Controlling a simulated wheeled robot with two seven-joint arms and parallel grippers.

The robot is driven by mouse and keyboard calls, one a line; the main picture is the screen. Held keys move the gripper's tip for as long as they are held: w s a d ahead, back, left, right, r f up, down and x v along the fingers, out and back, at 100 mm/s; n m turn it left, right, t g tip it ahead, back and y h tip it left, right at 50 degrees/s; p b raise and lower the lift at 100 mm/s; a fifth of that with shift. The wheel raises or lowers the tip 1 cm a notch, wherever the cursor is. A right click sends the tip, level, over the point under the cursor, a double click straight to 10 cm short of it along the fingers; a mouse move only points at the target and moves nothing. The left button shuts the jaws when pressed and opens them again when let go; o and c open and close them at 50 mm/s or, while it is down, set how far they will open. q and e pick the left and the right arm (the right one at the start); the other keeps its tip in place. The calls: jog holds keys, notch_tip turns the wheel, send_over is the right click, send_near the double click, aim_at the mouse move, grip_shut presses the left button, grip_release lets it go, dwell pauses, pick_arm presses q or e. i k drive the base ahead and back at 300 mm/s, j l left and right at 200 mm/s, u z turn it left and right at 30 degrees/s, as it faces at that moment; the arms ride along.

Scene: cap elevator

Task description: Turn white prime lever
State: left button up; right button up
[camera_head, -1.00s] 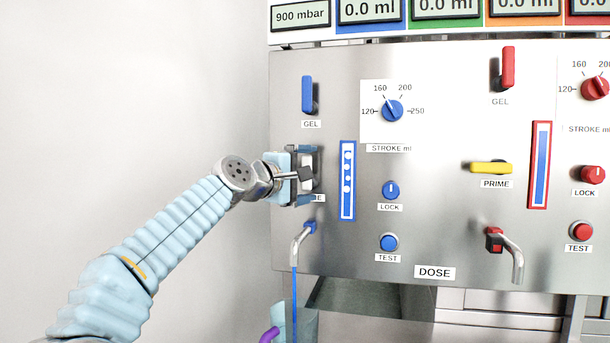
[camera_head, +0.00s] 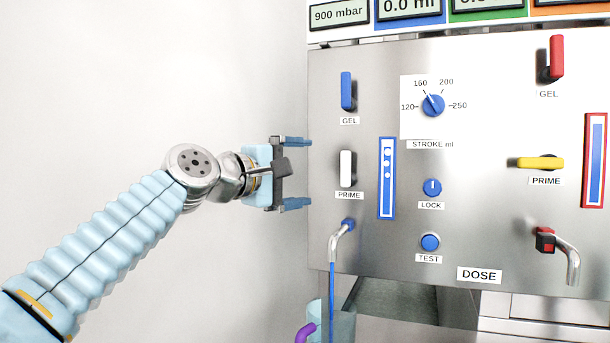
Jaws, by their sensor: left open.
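The white prime lever (camera_head: 346,168) stands upright on the left part of the metal panel, above a "PRIME" label. My left gripper (camera_head: 303,172) is open and empty, with one finger above the other. It is to the left of the white lever, beside the panel's left edge, and does not touch the lever. My right gripper is out of view.
The panel (camera_head: 470,215) also carries a blue gel lever (camera_head: 346,90), a yellow prime lever (camera_head: 540,163), a red gel lever (camera_head: 556,58) and blue knobs. Below the white lever, a spout (camera_head: 338,240) runs blue liquid into a cup (camera_head: 340,326). Free space lies left of the panel.

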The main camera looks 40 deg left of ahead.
aim_at(348, 179)
jog(key=k+j, duration=0.1)
jog(key=k, duration=0.4)
jog(key=k+j, duration=0.15)
jog(key=k, duration=0.35)
